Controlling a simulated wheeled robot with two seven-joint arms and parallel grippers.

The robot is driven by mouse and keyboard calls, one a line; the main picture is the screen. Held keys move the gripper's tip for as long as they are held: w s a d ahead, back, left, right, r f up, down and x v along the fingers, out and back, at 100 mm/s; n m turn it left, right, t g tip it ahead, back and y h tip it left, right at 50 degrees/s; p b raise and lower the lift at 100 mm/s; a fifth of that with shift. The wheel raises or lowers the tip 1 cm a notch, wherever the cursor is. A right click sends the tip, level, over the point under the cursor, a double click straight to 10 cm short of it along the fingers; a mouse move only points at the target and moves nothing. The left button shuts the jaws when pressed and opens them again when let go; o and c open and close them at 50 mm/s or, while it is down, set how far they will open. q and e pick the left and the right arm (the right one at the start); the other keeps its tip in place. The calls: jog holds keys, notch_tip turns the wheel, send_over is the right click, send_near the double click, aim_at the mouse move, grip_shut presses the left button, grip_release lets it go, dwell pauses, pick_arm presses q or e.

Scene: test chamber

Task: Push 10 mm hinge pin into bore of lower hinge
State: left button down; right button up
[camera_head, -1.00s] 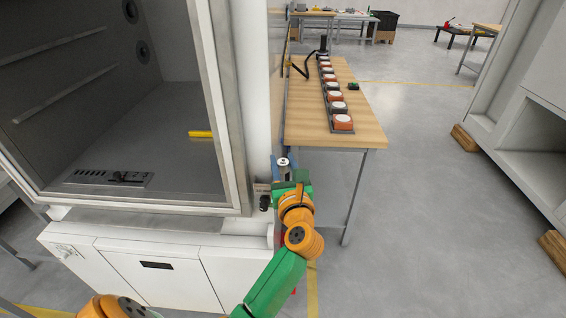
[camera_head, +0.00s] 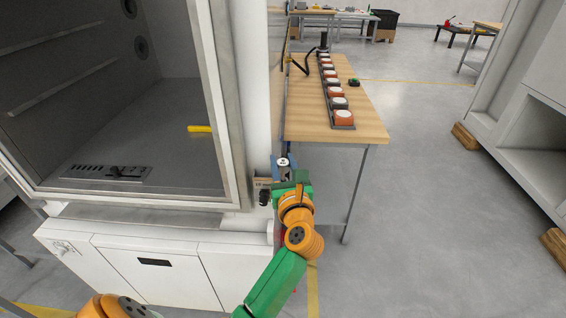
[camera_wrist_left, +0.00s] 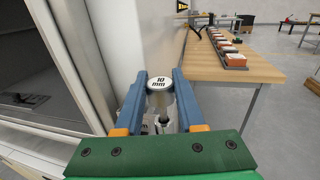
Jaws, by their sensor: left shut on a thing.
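My left gripper (camera_wrist_left: 161,90) is shut on the hinge pin (camera_wrist_left: 160,83), whose round white top reads "10 mm" in the left wrist view. The pin stands upright between the blue fingers, and its top also shows in the head view (camera_head: 283,162). The lower hinge (camera_head: 262,184) is a small bracket at the chamber's lower right front corner, right beside my left gripper (camera_head: 284,168). Below the pin, a metal part shows between the fingers in the wrist view. My gripper hides the bore, so I cannot tell how deep the pin sits. My right gripper is out of view.
The open test chamber (camera_head: 160,215) stands at left, with a yellow object (camera_head: 199,129) inside. A wooden table (camera_head: 365,125) behind my gripper bears a rack of several orange-and-white pieces (camera_head: 335,90).

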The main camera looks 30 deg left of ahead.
aim_at(284, 175)
pick_arm(q)
jog(key=shift+f+b, duration=1.55)
jog(key=shift+f, duration=0.2)
jog(key=shift+c, duration=2.2)
grip_release()
